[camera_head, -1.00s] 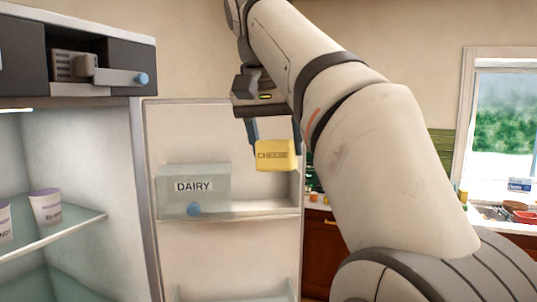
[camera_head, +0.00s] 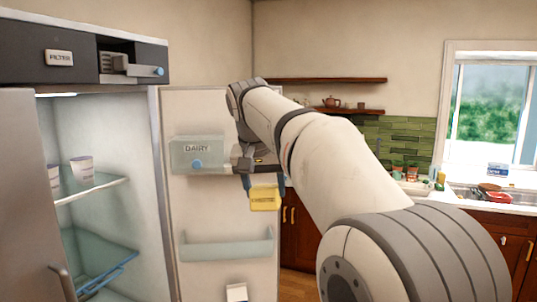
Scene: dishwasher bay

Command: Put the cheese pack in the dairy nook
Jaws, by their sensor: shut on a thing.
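The yellow cheese pack (camera_head: 264,198) hangs in my gripper (camera_head: 264,182), which is shut on it. The fingers are partly hidden behind the pack and my arm. The dairy nook (camera_head: 182,158) is a translucent bin labelled DAIRY, with a round blue knob (camera_head: 197,164), high on the inside of the open fridge door. Its front looks closed. The pack is to the right of the nook and lower in the picture, apart from it.
A lower door shelf (camera_head: 227,247) has a clear front, and a white carton (camera_head: 236,292) stands below it. The fridge's glass shelf (camera_head: 100,188) at left holds cups (camera_head: 82,170). A sink counter (camera_head: 470,203) is at right.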

